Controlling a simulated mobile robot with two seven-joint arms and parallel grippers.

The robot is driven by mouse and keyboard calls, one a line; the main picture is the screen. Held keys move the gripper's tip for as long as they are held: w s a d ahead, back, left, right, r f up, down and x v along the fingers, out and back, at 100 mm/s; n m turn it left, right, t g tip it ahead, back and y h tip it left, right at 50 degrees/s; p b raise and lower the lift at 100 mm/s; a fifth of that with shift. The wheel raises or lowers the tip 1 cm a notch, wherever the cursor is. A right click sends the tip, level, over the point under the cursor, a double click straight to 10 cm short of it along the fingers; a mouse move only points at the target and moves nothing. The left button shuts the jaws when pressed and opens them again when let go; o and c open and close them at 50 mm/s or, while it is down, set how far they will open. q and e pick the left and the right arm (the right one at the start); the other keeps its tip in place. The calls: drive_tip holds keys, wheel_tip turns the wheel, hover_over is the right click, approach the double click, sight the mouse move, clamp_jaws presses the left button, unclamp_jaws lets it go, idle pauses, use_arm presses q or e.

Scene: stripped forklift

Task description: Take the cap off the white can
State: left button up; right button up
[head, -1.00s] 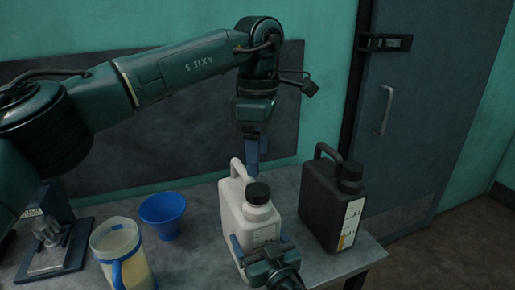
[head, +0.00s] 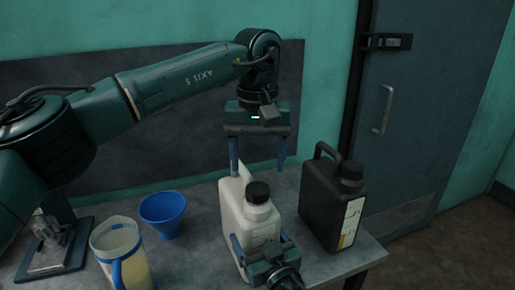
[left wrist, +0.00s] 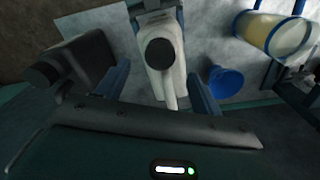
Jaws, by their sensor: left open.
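The white can (head: 245,222) stands upright on the grey table, with its black cap (head: 258,192) on its neck. In the left wrist view the cap (left wrist: 160,53) shows from above, with the white can (left wrist: 168,85) under it. My left gripper (head: 257,172) is open and empty, pointing down above and behind the can, its blue fingers wide apart. My right gripper (head: 262,250) is at the can's lower front, with a blue finger on either side of the body. Whether its fingers press on the can is hard to tell.
A black can (head: 330,205) stands close on the right. A blue funnel (head: 163,212), a measuring jug (head: 122,255) with pale liquid and a small metal device (head: 55,245) are on the left. A wall is behind the table (head: 195,255).

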sight(257, 188)
use_arm(q)
drive_tip(key=shift+f, duration=3.1)
